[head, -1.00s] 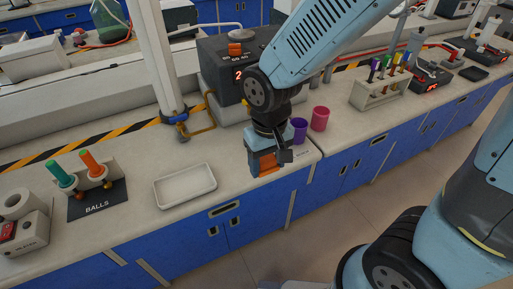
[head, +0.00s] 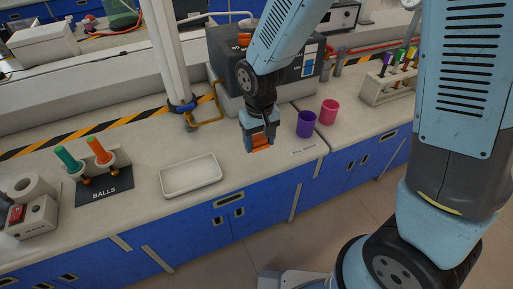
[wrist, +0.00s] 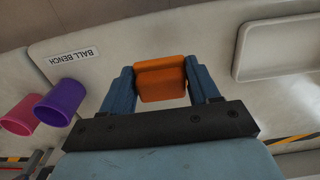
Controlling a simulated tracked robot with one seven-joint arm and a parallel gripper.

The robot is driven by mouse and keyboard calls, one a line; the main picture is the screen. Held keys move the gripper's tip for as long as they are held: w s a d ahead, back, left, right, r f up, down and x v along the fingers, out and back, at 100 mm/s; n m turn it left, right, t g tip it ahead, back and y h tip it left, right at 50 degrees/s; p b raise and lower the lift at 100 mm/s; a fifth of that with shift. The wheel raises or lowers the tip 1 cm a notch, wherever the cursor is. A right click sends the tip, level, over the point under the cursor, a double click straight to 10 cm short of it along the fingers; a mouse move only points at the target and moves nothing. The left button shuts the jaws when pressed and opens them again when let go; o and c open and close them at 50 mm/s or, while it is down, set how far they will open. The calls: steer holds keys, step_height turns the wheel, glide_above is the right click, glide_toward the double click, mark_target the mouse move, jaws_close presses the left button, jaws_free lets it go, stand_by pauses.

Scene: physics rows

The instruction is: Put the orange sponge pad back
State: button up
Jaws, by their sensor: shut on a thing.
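The orange sponge pad (wrist: 162,80) is a small orange block between the two blue fingers of my gripper (wrist: 160,85) in the wrist view. My gripper is shut on it. In the head view the pad (head: 260,142) shows at the lower end of my gripper (head: 259,140), over the bench near its front edge. I cannot tell how high it hangs above the bench. A shallow white tray (head: 190,190) lies to the left of my gripper, and it also shows at the right of the wrist view (wrist: 246,52). The tray looks empty.
A purple cup (head: 306,125) and a pink cup (head: 328,112) stand right of my gripper. A label (wrist: 76,57) reads "BALL BENCH". A black "BALLS" mat (head: 104,192) with a rack lies further left. A dark machine (head: 225,62) stands behind. Bench between tray and cups is clear.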

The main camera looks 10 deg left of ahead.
mark_target(256, 155)
steer(key=shift+w+a+f, duration=0.3)
steer(key=shift+w+f, duration=0.35)
steer(key=shift+f, duration=0.2)
steer(key=shift+w+a+f, duration=0.25)
steer(key=shift+w+f, duration=0.4)
steer(key=shift+f, duration=0.2)
steer(key=shift+w+f, duration=0.1)
steer(key=shift+f, duration=1.5)
steer(key=shift+f, duration=0.1)
steer(key=o, duration=0.9)
steer(key=shift+o, duration=0.2)
